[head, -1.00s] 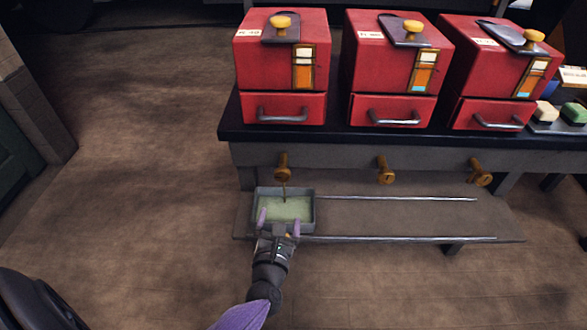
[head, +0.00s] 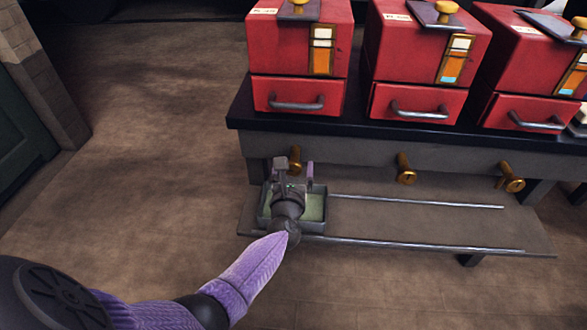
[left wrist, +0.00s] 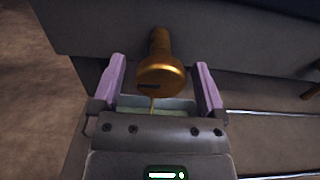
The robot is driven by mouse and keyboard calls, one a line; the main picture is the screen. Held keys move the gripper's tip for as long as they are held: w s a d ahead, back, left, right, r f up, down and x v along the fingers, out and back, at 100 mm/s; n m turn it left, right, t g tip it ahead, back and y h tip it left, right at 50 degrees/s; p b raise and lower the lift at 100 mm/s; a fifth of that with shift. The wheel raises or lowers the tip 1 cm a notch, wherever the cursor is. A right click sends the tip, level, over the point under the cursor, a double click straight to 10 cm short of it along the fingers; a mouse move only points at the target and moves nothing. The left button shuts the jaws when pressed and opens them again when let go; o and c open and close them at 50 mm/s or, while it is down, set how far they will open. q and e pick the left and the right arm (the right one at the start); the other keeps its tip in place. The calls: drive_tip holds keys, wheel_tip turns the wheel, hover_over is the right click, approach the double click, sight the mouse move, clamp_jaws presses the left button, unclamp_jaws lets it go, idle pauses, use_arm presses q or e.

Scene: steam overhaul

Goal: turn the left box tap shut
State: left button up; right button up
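The left box tap (head: 295,158) is a brass knob-ended tap on the bench front below the left red box (head: 299,60). It also shows in the left wrist view (left wrist: 160,76), with a dark slot on its round end and a thin stream falling from it. My left gripper (head: 295,168) is open and empty. In the left wrist view its purple fingers (left wrist: 160,82) stand on either side of the tap's end, with gaps to both. A grey tray (head: 322,215) of greenish liquid lies under the tap, partly hidden by my gripper. My right gripper is out of view.
A middle tap (head: 405,168) and a right tap (head: 511,177) stick out farther along the bench front. A low shelf (head: 420,222) with two metal rails runs below them, clear right of the tray. The floor (head: 150,150) to the left is free.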

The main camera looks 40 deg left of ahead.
use_arm(q)
drive_tip(key=c, duration=1.2)
drive_tip(key=shift+o, duration=0.2)
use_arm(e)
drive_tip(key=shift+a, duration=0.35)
